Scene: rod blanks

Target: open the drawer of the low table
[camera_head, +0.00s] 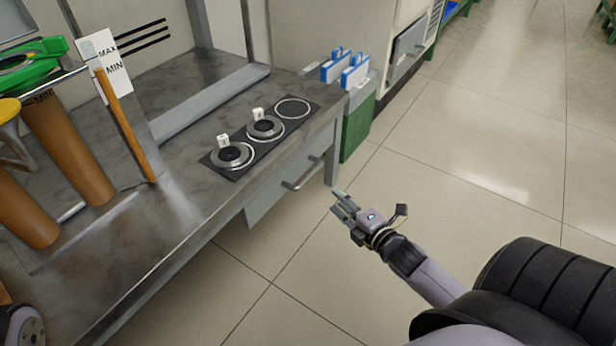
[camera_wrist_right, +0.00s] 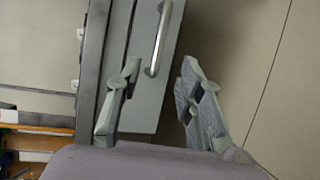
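The low grey metal table (camera_head: 190,225) stands at the left in the head view. Its drawer (camera_head: 268,205) is under the front edge at the right end and looks closed. A silver bar handle (camera_head: 303,176) is on the drawer front. My right gripper (camera_head: 339,205) is in front of the drawer, to the right of the handle and apart from it. In the right wrist view its two fingers (camera_wrist_right: 158,98) are spread and empty. There the handle (camera_wrist_right: 158,38) lies beyond the fingertips, between their lines, on the drawer front (camera_wrist_right: 148,88). My left gripper is not visible.
A black plate with three round fixtures (camera_head: 262,130) sits on the tabletop above the drawer. Brown cylinders (camera_head: 70,145) and a MAX/MIN gauge (camera_head: 105,68) stand further left. A green bin (camera_head: 356,128) stands beyond the table's right end. The floor (camera_head: 450,180) to the right is clear.

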